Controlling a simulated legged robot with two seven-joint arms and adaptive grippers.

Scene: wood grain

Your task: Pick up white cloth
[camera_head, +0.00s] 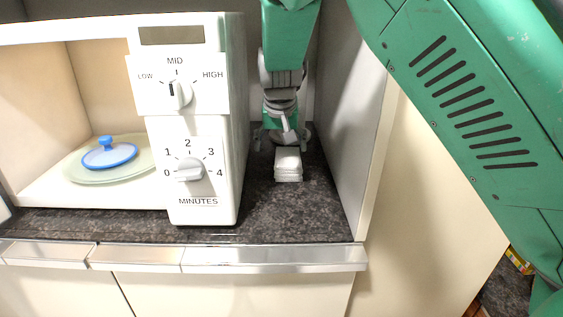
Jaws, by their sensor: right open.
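The white cloth (288,165) looks like a small folded stack. It lies on the dark speckled counter in the gap between the microwave and the side panel. My right gripper (283,138) is just behind and above the cloth, pointing down, with its fingers spread to either side. It is open, and nothing shows between the fingers. I cannot tell whether it touches the cloth. My left gripper is not in view.
A white microwave (190,120) with two dials stands close on the left. Inside is a glass plate (75,172) with a blue lid (110,155). A tall panel (350,130) bounds the gap on the right. The counter (290,215) in front of the cloth is clear.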

